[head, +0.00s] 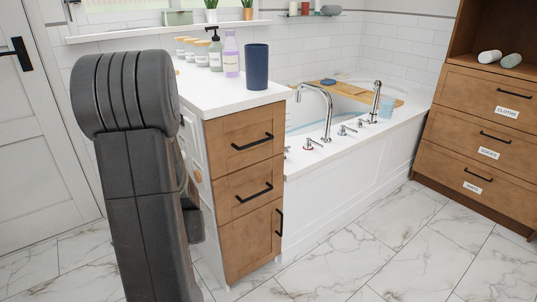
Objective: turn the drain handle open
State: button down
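The bathtub (370,150) stands behind and right of the wooden drawer cabinet, with bluish water inside. A curved chrome spout (328,105) rises from its near rim, with a taller chrome fitting (375,100) further right. Several small chrome handles sit along this rim: one with a red mark (308,144) near the spout's base, and others further right (342,130). I cannot tell which of them is the drain handle or how it is turned. My dark grey arm fills the left foreground, well left of the tub. My gripper's fingers do not show.
The cabinet (245,165) with a white top stands between my arm and the tub. A dark blue cup (256,67), a purple bottle (231,54) and jars stand on it. A wooden bath tray (350,92) spans the tub. A drawer unit (490,130) stands right. Marble floor in front is clear.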

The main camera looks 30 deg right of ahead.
aim_at(286, 150)
jog(key=l+z, duration=0.15)
jog(key=z, duration=0.25)
jog(key=i+l+z, duration=0.1)
jog(key=z, duration=0.25)
jog(key=i+l+z, duration=0.1)
jog(key=z, duration=0.3)
jog(key=i+z, duration=0.1)
jog(key=z, duration=0.3)
jog(key=i+l, duration=0.2)
jog(key=i, duration=0.2)
jog(key=i+l, duration=0.2)
jog(key=i, duration=0.15)
